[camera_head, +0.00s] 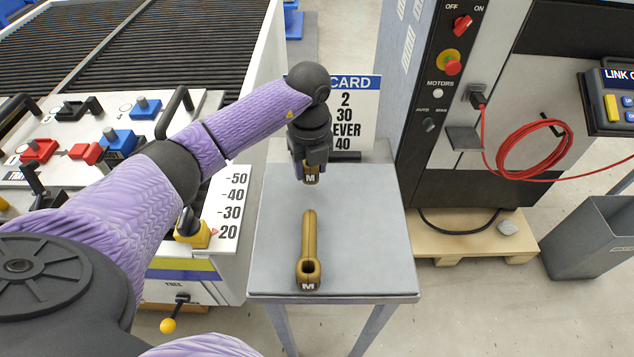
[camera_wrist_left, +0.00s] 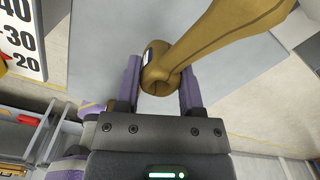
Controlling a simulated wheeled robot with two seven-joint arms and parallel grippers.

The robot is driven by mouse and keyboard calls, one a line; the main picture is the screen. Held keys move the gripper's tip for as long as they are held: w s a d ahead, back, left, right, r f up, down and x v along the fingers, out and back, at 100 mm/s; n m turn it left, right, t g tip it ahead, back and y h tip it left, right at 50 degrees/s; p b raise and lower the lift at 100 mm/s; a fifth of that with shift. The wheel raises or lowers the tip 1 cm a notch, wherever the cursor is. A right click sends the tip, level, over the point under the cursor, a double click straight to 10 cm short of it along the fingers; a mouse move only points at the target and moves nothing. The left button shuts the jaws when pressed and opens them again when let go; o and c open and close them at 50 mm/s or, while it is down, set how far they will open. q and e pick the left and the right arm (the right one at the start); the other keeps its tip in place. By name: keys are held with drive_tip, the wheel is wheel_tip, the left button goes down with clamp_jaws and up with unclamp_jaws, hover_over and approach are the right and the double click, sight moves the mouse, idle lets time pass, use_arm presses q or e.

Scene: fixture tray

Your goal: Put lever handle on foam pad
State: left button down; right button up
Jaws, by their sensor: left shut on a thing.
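A second brown M handle (camera_head: 309,240) lies on this top, nearer me. My right gripper is out of view.
A control panel (camera_head: 75,150) with coloured levers and a number scale (camera_head: 230,210) stands left of the table. A sign (camera_head: 357,105) stands behind it. A dark cabinet (camera_head: 450,110) with a red cable and a grey bin (camera_head: 590,240) are right. The grey top's right part is bare.

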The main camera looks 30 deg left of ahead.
sight(311, 190)
use_arm(q)
wheel_tip(311, 190, down, 4)
drive_tip(key=shift+r+b, duration=0.25)
drive_tip(key=shift+b, duration=0.2)
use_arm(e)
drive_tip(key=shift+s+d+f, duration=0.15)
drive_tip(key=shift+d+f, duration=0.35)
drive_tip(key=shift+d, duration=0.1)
use_arm(q)
drive_tip(key=shift+c, duration=1.1)
unclamp_jaws()
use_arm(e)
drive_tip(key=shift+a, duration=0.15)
use_arm(q)
wheel_tip(311, 190, up, 12)
drive_tip(key=p, duration=0.3)
drive_tip(key=shift+r+p, duration=0.15)
drive_tip(key=shift+p, duration=0.15)
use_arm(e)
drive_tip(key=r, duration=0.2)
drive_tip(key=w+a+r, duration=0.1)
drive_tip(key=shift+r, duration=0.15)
